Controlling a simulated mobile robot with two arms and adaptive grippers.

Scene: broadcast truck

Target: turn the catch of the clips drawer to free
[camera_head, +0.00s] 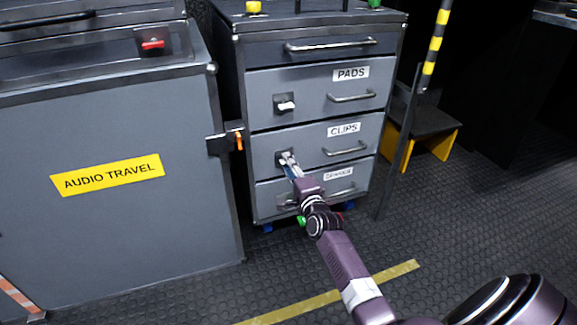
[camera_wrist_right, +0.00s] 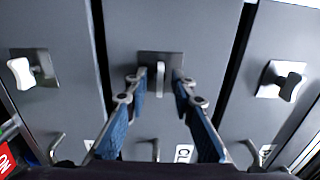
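The clips drawer (camera_head: 310,140) is a shut grey front with a white CLIPS label (camera_head: 344,128) and a bar handle (camera_head: 345,149). Its catch, a pale knob on a dark plate, is partly hidden by my right gripper (camera_head: 290,166) in the head view. In the right wrist view the catch (camera_wrist_right: 160,80) stands in line with the picture's vertical, between the two fingertips of my right gripper (camera_wrist_right: 155,80). The fingers are open, one on each side of the knob, with a visible gap to it. My left gripper is not in view.
The pads drawer (camera_head: 310,88) above has its own catch (camera_head: 286,105); another drawer (camera_head: 266,194) lies below. An AUDIO TRAVEL case (camera_head: 110,225) with an orange-tabbed latch (camera_head: 226,141) stands close on the left. A striped post (camera_head: 434,50) and a yellow-edged step (camera_head: 425,122) stand right.

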